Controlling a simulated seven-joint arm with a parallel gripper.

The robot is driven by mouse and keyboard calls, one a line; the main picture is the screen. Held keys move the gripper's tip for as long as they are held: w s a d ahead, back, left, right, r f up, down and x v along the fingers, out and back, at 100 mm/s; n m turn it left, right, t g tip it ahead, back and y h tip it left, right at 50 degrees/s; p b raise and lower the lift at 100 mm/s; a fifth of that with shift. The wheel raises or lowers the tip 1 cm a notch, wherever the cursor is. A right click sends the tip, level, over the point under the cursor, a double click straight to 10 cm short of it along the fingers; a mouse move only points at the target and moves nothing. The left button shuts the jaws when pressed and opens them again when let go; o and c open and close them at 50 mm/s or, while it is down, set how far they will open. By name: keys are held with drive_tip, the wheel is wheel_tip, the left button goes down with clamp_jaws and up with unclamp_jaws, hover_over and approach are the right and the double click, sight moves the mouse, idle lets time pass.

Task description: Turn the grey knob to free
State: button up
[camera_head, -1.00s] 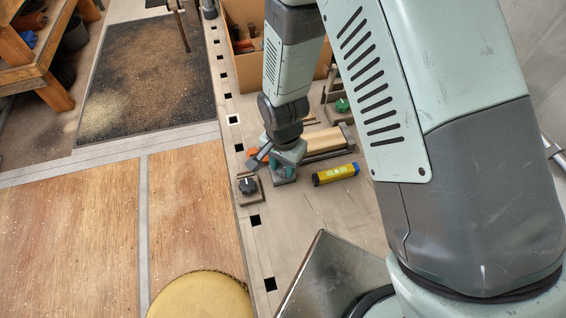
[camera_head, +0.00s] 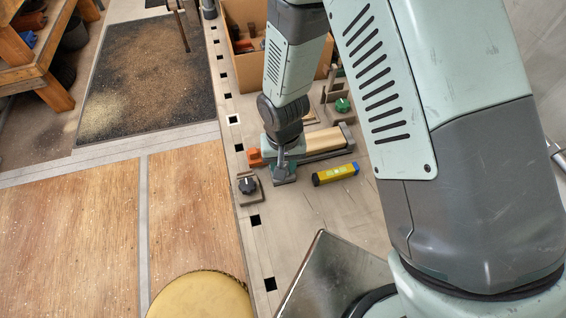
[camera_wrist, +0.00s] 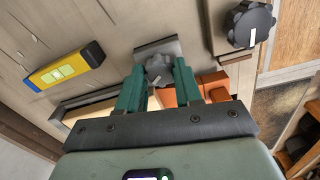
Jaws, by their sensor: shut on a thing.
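The grey knob (camera_wrist: 160,69) is a lobed knob on a small grey metal plate (camera_wrist: 158,48). In the wrist view, my gripper (camera_wrist: 159,76) has its two teal fingers on either side of the knob, shut on it. No pointer mark or label on the knob can be made out. In the head view, my gripper (camera_head: 284,168) points down over the knob's plate and hides the knob.
A dark knob (camera_head: 248,186) with a white line (camera_wrist: 252,38) sits on its own plate nearby. A green knob (camera_head: 342,105) stands farther back.

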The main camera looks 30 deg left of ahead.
drive_tip(key=n, duration=0.5)
drive_tip(key=shift+n, duration=0.4)
drive_tip(key=n, duration=0.4)
drive_tip(key=shift+n, duration=0.4)
drive_tip(key=o, duration=1)
drive_tip(key=shift+o, duration=0.2)
wheel_tip(320, 180, up, 11)
